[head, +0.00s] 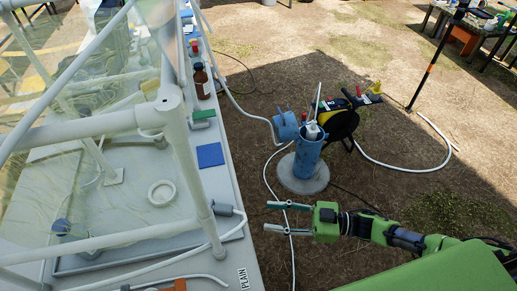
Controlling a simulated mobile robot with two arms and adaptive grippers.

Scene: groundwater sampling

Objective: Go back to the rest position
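My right gripper (268,216) reaches in from the lower right on its green arm. Its two grey fingers are spread apart with nothing between them. It is in front of the blue well pipe (308,158), apart from it, above the bare ground and a pale hose. The pipe stands upright on a round grey pad (292,178), with a blue cap (286,127) beside its top and a white item in its mouth. My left gripper is not in view.
A long table (250,262) on the left carries a clear-walled frame (178,130), a brown bottle (201,82) and a blue square (210,155). A black and yellow reel (340,121) stands behind the pipe. A white hose (400,168) lies on the ground at right.

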